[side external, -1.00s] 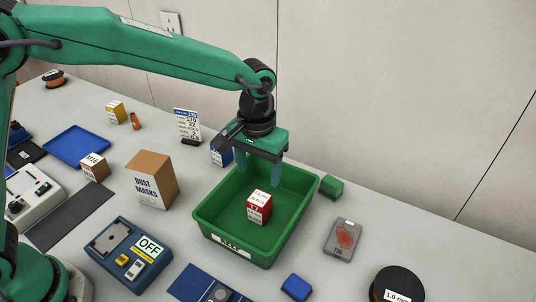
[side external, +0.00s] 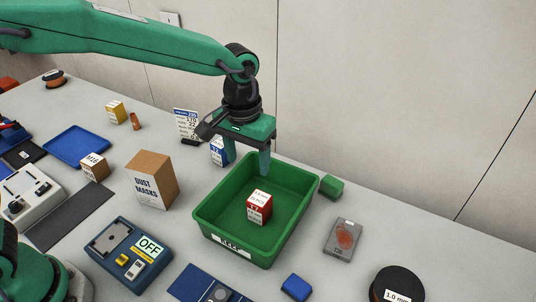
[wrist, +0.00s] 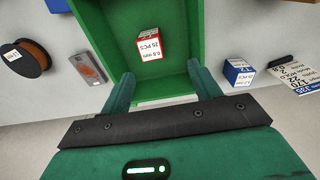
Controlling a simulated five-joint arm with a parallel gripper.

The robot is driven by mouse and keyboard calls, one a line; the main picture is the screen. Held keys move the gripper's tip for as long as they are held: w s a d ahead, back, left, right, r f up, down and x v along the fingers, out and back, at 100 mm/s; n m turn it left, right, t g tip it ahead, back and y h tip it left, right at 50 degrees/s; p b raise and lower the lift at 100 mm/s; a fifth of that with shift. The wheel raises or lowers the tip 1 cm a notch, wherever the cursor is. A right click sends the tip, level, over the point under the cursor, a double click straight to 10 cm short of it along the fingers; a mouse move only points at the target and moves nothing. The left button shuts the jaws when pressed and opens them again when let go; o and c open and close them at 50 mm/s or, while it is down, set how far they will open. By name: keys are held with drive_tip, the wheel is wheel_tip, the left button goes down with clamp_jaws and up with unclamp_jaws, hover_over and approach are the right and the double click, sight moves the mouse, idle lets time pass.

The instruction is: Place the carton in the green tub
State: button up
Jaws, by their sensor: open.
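A small red and white carton (side external: 259,206) rests on the floor of the green tub (side external: 205,213), and it also shows in the wrist view (wrist: 150,45). My gripper (side external: 246,160) is open and empty, above the tub's back rim, with its fingers pointing down. In the wrist view my two fingers (wrist: 158,92) are spread apart, and the carton lies beyond the gap between them, not touching either finger.
A blue carton (side external: 220,152) stands just left of the tub. A tall dust masks box (side external: 153,181) stands further left. A green block (side external: 331,186) and a grey card with an orange mark (side external: 343,240) lie to the right. A digital device (side external: 130,254) sits in front.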

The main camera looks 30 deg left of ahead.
drive_tip(key=s+a+r+t, duration=0.2)
drive_tip(key=s+a+r, duration=0.35)
drive_tip(key=a, duration=0.35)
drive_tip(key=s+a+r+t, duration=0.2)
drive_tip(key=s+a+r, duration=0.2)
drive_tip(key=s+a, duration=0.35)
drive_tip(key=s+a+f+t, duration=0.1)
drive_tip(key=s+a, duration=0.4)
drive_tip(key=s, duration=0.1)
drive_tip(key=shift+a, duration=0.15)
